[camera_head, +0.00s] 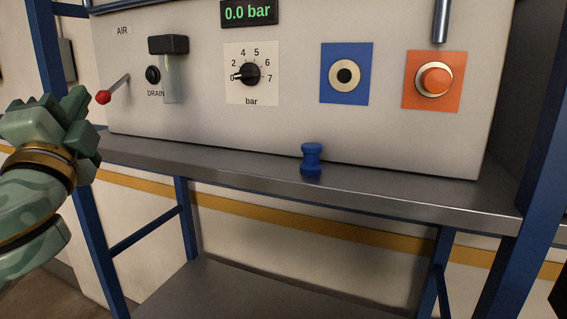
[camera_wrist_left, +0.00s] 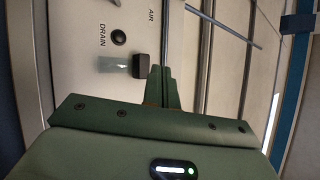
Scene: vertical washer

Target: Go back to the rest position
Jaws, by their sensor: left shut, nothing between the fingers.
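My left gripper (camera_head: 82,112) is at the left edge of the head view, in front of the panel's left side. Its fingers are shut with nothing between them. In the left wrist view the closed fingers (camera_wrist_left: 160,88) point at the pale panel, close to the dark block by the DRAIN label. They look apart from the panel, but the exact gap is hard to judge. My right gripper is in neither view.
The panel holds a red-tipped AIR lever (camera_head: 103,97), a black dial (camera_head: 246,73), a display reading 0.0 bar (camera_head: 248,12), a blue plate (camera_head: 331,89) and an orange button (camera_head: 435,80). A blue spool-shaped part (camera_head: 311,158) stands on the grey shelf (camera_head: 400,187).

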